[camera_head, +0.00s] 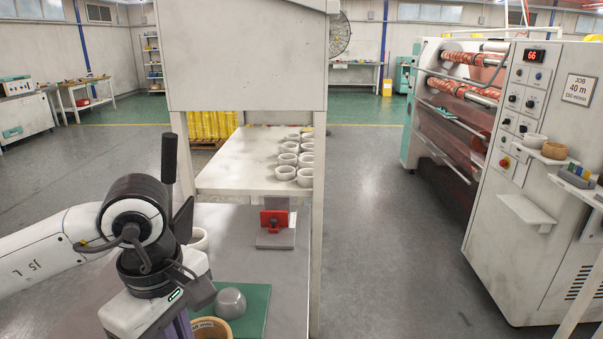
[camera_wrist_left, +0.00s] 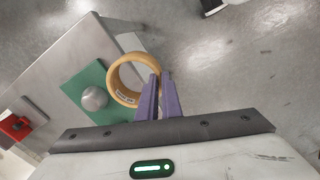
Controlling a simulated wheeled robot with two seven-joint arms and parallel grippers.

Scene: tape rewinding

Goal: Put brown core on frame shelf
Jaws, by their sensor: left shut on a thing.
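The brown core (camera_wrist_left: 113,76) is a tan ring with a small label. My left gripper (camera_wrist_left: 160,80) is shut on its rim, with the purple fingers at the ring's right side in the wrist view. In the head view the core (camera_head: 213,330) is at the bottom edge, partly cut off, beside my left wrist. A white frame stands over the grey table, with a shelf (camera_head: 228,178) bearing several white rings on its right part. The left part of this shelf is bare. My right gripper is not in view.
A green mat (camera_head: 257,297) with a grey dome (camera_head: 231,303) lies on the table beside the core. A red and grey block (camera_head: 275,222) stands below the shelf. A winding machine (camera_head: 520,130) at right has a ledge with a white ring and a tan ring (camera_head: 554,150).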

